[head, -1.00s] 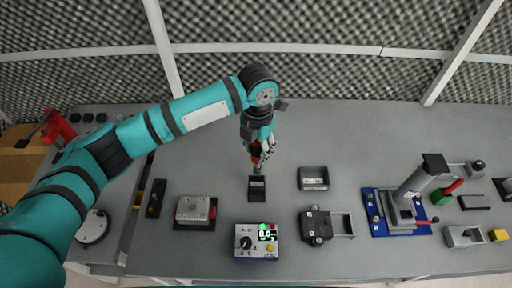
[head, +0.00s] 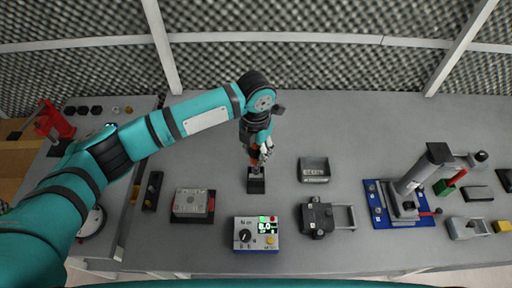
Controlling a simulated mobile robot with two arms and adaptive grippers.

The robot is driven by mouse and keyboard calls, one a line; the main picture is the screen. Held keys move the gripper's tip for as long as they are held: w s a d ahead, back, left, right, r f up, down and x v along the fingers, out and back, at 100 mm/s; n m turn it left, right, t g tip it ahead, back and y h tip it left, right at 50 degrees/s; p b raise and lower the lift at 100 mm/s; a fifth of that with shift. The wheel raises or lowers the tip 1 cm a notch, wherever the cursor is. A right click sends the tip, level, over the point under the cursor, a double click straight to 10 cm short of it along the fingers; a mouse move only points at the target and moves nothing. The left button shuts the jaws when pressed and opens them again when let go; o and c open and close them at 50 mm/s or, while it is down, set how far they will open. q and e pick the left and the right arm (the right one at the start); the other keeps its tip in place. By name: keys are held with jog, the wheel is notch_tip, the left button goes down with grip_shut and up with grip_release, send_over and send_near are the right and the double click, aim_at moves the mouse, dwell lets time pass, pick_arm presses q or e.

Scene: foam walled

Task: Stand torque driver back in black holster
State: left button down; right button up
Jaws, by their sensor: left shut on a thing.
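My left gripper (head: 262,151) is shut on the torque driver (head: 254,154), whose orange part shows between the fingers. The driver points down, roughly upright, and its lower end overlaps the back part of the black holster (head: 256,186). I cannot tell whether the tip is inside the holster or just above it. The holster stands on the grey bench, behind the torque controller box (head: 256,234). The fingers hide much of the driver. My right gripper is not in view.
A grey block on a dark base (head: 193,204) stands left of the holster. A dark tray (head: 313,170) and a black fixture with a handle (head: 318,217) stand right. A press on a blue base (head: 402,202) is farther right. The bench behind is clear.

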aim_at(256, 168)
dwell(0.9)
pick_arm(q)
jog(key=shift+p, duration=0.65)
dwell(0.7)
jog(key=shift+f+b, duration=0.8)
jog(key=shift+f, duration=0.5)
jog(key=shift+f+b, duration=2.1)
jog(key=shift+f, duration=1.35)
jog(key=c, duration=0.8)
grip_release()
jog(key=shift+r, duration=0.1)
notch_tip(256, 168, up, 12)
